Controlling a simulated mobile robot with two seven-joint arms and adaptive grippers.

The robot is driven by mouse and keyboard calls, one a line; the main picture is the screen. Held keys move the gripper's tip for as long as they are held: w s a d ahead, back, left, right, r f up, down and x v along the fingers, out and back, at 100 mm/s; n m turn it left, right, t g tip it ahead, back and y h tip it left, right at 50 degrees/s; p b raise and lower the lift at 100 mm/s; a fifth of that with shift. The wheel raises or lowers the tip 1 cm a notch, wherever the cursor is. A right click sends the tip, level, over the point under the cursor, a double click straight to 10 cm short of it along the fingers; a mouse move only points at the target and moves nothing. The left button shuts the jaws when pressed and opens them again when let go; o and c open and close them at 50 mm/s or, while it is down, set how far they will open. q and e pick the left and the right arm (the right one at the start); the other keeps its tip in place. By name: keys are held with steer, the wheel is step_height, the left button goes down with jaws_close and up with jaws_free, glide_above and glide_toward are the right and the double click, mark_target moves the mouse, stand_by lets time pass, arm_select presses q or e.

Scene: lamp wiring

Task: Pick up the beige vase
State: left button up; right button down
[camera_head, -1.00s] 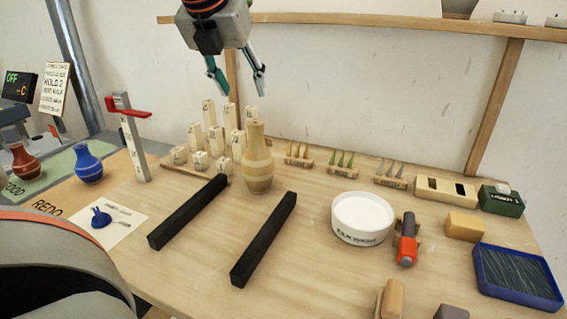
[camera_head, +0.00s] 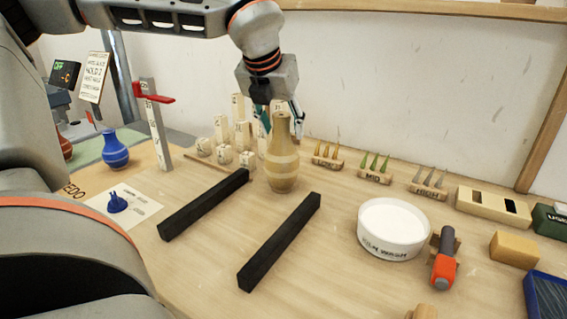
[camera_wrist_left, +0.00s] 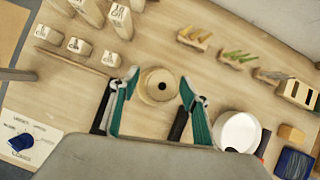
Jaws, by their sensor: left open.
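The beige vase (camera_head: 282,160), striped in lighter bands, stands upright on the wooden table near the back ends of two black bars. In the left wrist view the vase (camera_wrist_left: 158,86) is seen from above, its dark mouth between my spread fingers. My left gripper (camera_head: 281,120) is open and empty, just behind and around the height of the vase's neck in the head view. In the wrist view the left gripper (camera_wrist_left: 159,84) has one teal finger on each side of the vase; contact is not visible. My right gripper is not in view.
Black bars (camera_head: 204,203) (camera_head: 280,240) lie in front of the vase. Cream labelled blocks (camera_head: 224,153) stand at its left. A white bowl (camera_head: 393,245), small tool racks (camera_head: 375,174) and an orange-and-grey tool (camera_head: 444,262) are at the right. A blue vase (camera_head: 115,150) stands far left.

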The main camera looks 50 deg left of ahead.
arm_select(q)
steer(key=shift+r, duration=0.1)
jaws_close()
